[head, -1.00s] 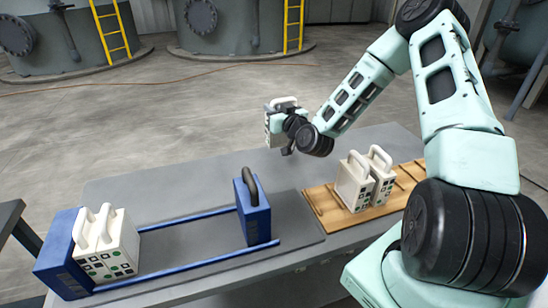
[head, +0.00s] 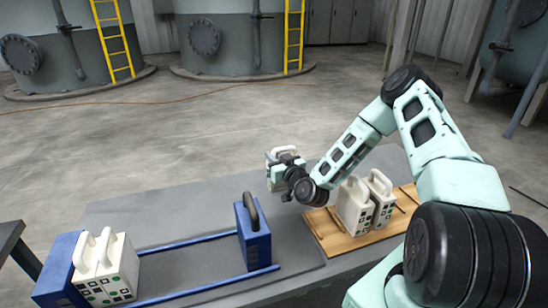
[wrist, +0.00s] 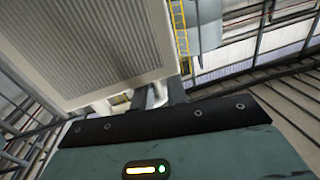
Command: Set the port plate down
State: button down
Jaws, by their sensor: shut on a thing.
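My gripper (head: 296,172) is shut on a white plate (head: 276,176) with a handle on top, held above the far part of the grey table. In the wrist view the plate's ribbed face (wrist: 90,45) fills the upper left, close to the fingers. The marked side of the held plate is too small to read. Two similar white plates (head: 354,208) stand upright in a wooden rack (head: 345,242) to the right of the gripper. White plates (head: 108,270) also stand at the left end of the blue-railed press, against a blue end block (head: 58,268).
A blue block with a dark handle (head: 253,233) stands at the right end of the blue rails (head: 190,288). The rails between the blocks are empty. The grey table (head: 150,205) is bare behind the press.

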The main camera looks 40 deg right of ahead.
jog(key=c, duration=1.8)
grip_release()
jog(key=shift+f, duration=0.15)
jog(key=o, duration=0.4)
